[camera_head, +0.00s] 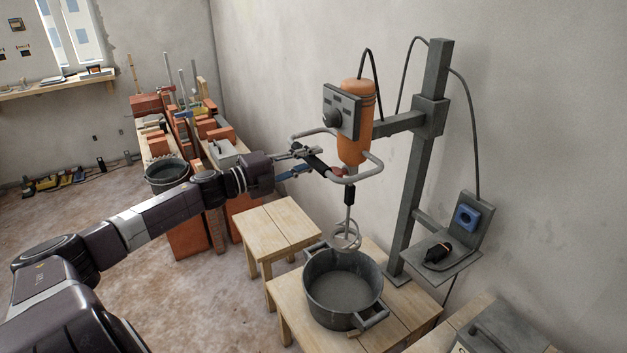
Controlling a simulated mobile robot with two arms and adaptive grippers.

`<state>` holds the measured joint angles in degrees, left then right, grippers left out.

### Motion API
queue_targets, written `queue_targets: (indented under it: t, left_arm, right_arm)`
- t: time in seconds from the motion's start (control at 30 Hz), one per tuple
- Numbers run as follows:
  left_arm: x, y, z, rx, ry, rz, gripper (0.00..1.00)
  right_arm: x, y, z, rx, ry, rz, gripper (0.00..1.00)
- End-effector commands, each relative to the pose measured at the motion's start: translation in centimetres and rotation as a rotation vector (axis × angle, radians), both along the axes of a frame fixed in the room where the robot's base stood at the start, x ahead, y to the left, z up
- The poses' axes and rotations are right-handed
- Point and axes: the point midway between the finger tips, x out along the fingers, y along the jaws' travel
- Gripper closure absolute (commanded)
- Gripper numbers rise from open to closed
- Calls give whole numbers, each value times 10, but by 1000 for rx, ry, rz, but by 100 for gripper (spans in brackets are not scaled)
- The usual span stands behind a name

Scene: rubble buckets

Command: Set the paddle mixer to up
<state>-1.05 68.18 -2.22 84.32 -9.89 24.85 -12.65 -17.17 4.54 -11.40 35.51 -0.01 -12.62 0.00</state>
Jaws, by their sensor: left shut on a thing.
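The paddle mixer (355,120) is orange with a grey control box and a looped grey handle frame. It hangs upright from the side arm of a dark metal stand (424,140). Its whisk-like paddle (345,237) is over the mouth of a dark bucket (343,306), with the paddle's lower end near the rim. My left gripper (312,160) reaches in from the left and is shut on the left side of the mixer's handle, by a dark grip. The exact finger contact is small and partly hidden. My right gripper is not in view.
A shelf with a blue socket (466,216) is on the right. Bricks, tools and another bucket (167,174) stand behind my left arm. The floor at left is mostly clear.

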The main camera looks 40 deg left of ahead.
Motion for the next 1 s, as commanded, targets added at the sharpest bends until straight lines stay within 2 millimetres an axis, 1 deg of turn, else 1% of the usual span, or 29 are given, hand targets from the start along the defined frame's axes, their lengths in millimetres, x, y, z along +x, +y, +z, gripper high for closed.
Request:
queue_targets:
  t: [0.03,0.2,0.67,0.7,0.83,0.87,1.0]
  left_arm:
    - [3,1,7,3,-6,-3,100]
    - [9,5,16,1,-5,-3,100]
    - [12,6,22,0,-7,-2,100]
    - [12,7,22,-1,-8,-1,79]
    - [12,7,21,0,-7,-1,64]
    - [12,7,21,0,-6,-1,62]
    - [11,6,18,0,-3,-1,62]
  right_arm:
    - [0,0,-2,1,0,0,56]
    - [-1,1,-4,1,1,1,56]
    - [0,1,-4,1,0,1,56]
    - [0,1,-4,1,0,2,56]
    - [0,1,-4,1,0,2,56]
    - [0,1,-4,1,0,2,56]
    - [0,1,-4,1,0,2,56]
